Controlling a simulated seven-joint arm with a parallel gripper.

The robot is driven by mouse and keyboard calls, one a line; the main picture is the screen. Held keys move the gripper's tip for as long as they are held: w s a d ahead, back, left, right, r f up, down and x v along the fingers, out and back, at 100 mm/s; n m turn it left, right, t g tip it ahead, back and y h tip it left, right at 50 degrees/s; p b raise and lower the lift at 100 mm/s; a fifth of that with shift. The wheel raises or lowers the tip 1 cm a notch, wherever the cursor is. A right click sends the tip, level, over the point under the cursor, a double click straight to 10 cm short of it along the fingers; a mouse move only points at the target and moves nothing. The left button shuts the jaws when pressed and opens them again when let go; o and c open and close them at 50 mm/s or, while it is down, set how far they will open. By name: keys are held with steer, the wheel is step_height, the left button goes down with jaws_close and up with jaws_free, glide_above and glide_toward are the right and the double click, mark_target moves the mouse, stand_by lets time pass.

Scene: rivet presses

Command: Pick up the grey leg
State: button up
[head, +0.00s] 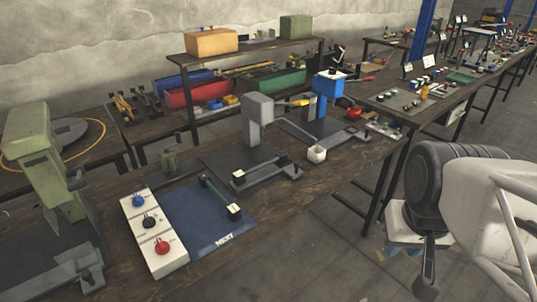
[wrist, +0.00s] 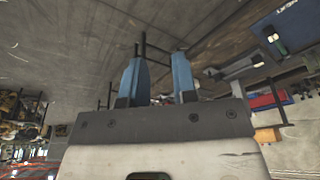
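A dark grey bar-like leg (head: 262,171) with pale, black-marked ends appears to lie across the base of the grey press in the head view. A green leg (head: 219,195) with similar ends lies on the blue mat (head: 240,228) marked NEXT. My gripper (wrist: 158,62) shows in the wrist view with two blue fingers apart and nothing held between them. It is well away from both legs, over the floor side of the bench. The wrist view shows the mat (wrist: 293,16) at its upper right, upside down.
A white button box (head: 153,232) with blue, black and red knobs stands left of the mat. A green press (head: 40,160) stands at far left, a grey press (head: 257,115) and a blue press (head: 328,92) farther back.

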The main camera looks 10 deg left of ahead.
steer(key=m+t+y, duration=0.2)
steer(key=m+y, duration=0.2)
steer(key=m, duration=0.5)
glide_above(272, 161)
steer(key=s+d, duration=0.2)
steer(key=d, duration=0.1)
step_height(272, 161, down, 22)
steer(key=shift+s+a+r, duration=0.15)
steer(key=shift+a, duration=0.1)
steer(key=shift+x, duration=1.25)
steer(key=shift+a, duration=0.1)
